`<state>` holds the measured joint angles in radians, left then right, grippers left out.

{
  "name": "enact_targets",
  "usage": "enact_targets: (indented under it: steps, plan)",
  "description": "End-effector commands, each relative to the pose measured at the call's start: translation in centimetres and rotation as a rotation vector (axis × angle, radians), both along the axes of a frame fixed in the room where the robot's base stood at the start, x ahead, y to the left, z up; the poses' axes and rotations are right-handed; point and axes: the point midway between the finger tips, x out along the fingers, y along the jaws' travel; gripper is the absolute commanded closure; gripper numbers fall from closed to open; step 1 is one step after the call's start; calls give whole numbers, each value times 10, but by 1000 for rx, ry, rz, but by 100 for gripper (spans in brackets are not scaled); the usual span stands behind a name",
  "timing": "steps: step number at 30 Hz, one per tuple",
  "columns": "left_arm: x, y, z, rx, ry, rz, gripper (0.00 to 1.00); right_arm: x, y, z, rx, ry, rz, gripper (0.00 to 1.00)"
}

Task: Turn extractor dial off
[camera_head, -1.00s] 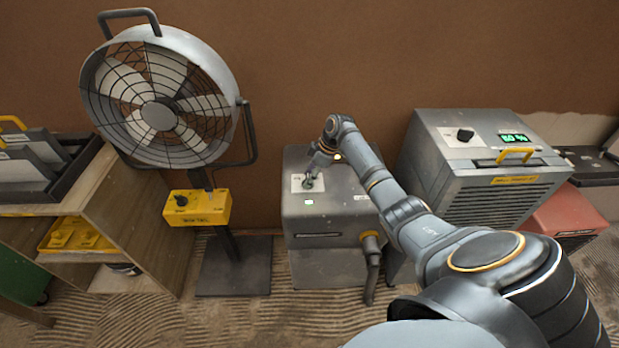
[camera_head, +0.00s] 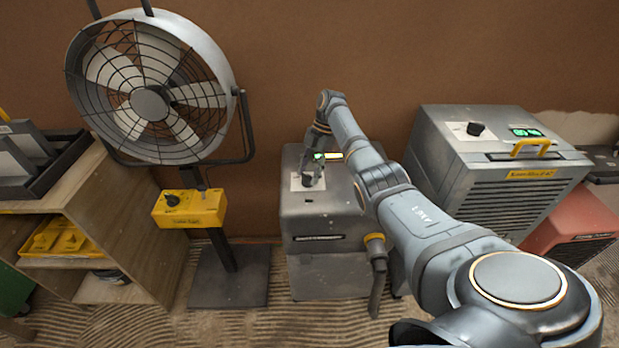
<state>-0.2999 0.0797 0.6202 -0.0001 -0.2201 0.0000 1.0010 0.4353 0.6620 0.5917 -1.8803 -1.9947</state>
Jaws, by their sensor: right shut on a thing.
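The extractor (camera_head: 325,224) is the grey metal box in the middle, standing against the brown wall. Its dial (camera_head: 308,180) is a dark knob on a pale plate on the box's top. My right gripper (camera_head: 312,174) points down over the plate and is shut on the dial; its fingers partly cover the dial, so the pointer's direction cannot be read. A green light shows just behind the fingers. The small light on the box's front top edge is dark. My left gripper is not in view.
A large fan (camera_head: 150,95) with a yellow control box (camera_head: 190,208) stands to the left, beside a wooden shelf (camera_head: 125,215). A grey dehumidifier-like unit (camera_head: 500,170) with its own dial (camera_head: 475,129) stands right.

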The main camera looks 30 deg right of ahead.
Motion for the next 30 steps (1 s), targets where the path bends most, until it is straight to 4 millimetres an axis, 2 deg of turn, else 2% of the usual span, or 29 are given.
enact_targets:
  steps: [6, 23, 24, 28, 30]
  plan:
    - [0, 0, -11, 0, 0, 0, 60, 1, 1, -2, 0, 0, 67, 86]
    - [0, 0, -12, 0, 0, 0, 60, 0, 1, -1, 0, 1, 91, 86]
    - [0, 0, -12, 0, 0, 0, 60, 0, 1, -1, 0, 1, 91, 50]
    - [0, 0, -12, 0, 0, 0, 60, 0, 1, -1, 0, 1, 90, 32]
    - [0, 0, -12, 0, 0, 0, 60, 0, 0, 0, 0, 1, 90, 32]
